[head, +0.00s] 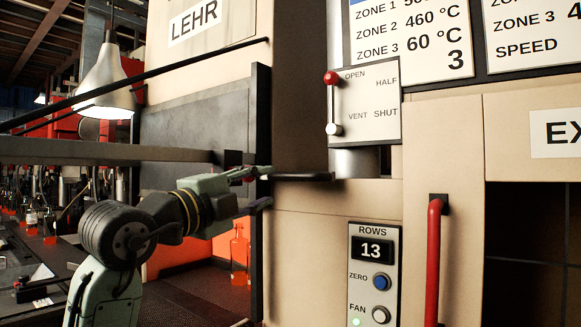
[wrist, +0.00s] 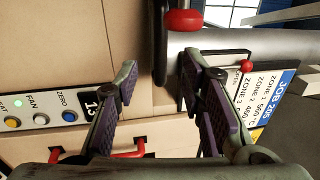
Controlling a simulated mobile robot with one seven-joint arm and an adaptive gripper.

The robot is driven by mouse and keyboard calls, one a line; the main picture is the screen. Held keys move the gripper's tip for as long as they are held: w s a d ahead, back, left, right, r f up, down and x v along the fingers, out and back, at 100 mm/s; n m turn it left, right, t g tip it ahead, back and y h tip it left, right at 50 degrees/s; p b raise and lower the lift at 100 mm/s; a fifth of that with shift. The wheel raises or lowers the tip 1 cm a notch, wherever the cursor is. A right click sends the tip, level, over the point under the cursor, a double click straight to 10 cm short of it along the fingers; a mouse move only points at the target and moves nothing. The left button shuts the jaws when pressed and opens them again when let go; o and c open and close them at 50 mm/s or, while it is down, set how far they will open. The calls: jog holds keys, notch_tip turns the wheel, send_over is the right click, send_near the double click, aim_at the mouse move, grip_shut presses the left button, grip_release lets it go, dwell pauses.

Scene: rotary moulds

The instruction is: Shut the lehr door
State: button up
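The lehr (head: 195,22) is the beige housing with the LEHR sign. A grey panel (head: 195,120), perhaps its door, hangs below the sign, with orange glow beneath it. A small panel (head: 365,105) marked OPEN, HALF, VENT and SHUT carries a red-knobbed lever (head: 332,78); the red knob stands at OPEN. It also shows in the wrist view (wrist: 246,66). My gripper (head: 262,187) is open and empty, left of and below that panel, beside a dark horizontal bar (head: 305,177). In the wrist view my gripper (wrist: 160,100) has its fingers wide apart, and a larger red knob (wrist: 183,20) lies beyond them.
A silver cylinder (wrist: 225,45) is close to one finger. A ROWS display (head: 372,250) with buttons sits below the bar. A red upright handle (head: 435,260) is at right. A hanging lamp (head: 104,85) and bottles (head: 32,222) are at left.

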aim_at(288, 177)
jog(key=p+x, duration=0.3)
jog(key=x, duration=0.5)
jog(key=shift+w+d+r, duration=0.2)
jog(key=shift+w+r, duration=0.05)
jog(key=shift+w, duration=0.05)
jog(key=shift+w+d, duration=0.45)
jog(key=shift+w, duration=0.15)
grip_shut()
